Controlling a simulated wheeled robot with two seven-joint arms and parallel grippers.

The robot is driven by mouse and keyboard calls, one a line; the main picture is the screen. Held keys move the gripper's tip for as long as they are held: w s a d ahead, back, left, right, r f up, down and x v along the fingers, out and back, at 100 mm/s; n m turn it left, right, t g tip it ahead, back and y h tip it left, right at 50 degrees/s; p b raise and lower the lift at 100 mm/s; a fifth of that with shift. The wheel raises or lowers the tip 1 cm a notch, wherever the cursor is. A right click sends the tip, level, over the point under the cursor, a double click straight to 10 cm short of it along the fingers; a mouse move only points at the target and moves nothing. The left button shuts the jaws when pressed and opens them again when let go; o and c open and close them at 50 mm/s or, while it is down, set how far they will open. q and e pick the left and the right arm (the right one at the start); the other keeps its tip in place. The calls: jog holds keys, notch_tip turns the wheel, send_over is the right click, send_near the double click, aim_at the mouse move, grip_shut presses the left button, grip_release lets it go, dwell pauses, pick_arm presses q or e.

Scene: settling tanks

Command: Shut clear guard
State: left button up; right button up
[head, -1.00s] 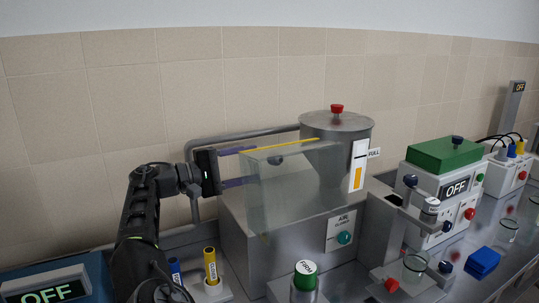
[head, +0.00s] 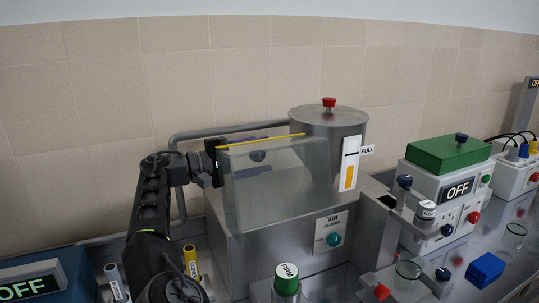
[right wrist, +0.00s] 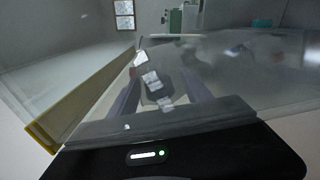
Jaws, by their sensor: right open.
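The clear guard (head: 275,190) is a see-through panel with a yellow strip (head: 262,141) along its top, standing tilted up over the grey steel tank unit (head: 270,254). Contact with the guard cannot be told. My left gripper is out of view.
A steel cylinder with a red knob (head: 328,103) stands behind the guard. An AIR panel with a teal knob (head: 333,239) is on the unit's front. A green-capped jar (head: 287,278) and yellow tube (head: 191,262) stand in front. A green-lidded box (head: 447,150) is at right.

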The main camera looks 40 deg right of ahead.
jog(key=shift+a, duration=0.15)
jog(key=shift+c, duration=0.3)
grip_shut()
dwell(1.0)
